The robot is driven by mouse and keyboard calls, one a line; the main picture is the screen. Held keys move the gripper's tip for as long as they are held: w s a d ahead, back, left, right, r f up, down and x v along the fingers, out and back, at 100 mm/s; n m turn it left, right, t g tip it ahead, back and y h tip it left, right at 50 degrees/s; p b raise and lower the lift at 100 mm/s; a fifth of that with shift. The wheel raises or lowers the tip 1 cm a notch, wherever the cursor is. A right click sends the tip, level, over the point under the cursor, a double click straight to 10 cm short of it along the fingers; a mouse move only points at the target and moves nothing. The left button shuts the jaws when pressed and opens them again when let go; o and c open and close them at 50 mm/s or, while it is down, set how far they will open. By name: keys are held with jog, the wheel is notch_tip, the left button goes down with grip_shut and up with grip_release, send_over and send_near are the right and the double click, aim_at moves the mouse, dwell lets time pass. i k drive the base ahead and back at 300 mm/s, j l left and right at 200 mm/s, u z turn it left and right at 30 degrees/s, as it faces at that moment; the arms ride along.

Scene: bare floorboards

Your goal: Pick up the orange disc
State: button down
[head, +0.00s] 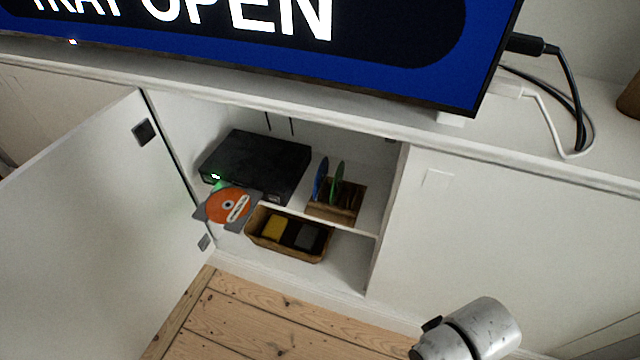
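The orange disc (225,207) lies on the open grey tray (247,222) of a black disc player (258,163). It has a white label band and a dark centre. The player stands on the upper shelf of the open cabinet, with a green light on its front. Part of my arm shows at the bottom right, below and right of the disc and well apart from it. My gripper is not in view.
A wooden rack (333,212) with a blue disc (321,180) and a green disc (337,183) stands right of the player. A wooden box (290,247) with yellow and dark items sits below. The open cabinet door (90,240) is at left. A television (400,60) reading "TRAY OPEN" stands above.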

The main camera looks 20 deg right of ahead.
aim_at(227, 205)
jog(key=i+u, duration=0.1)
jog(key=u, duration=0.3)
jog(key=i+l+u, duration=0.1)
jog(key=u, duration=0.7)
jog(key=i+l+u, duration=0.1)
jog(key=u, duration=0.3)
jog(key=i+l, duration=0.1)
jog(key=l, duration=0.25)
jog(key=i+l, duration=0.15)
jog(key=l, duration=0.15)
jog(key=i+l, duration=0.1)
jog(key=l, duration=0.25)
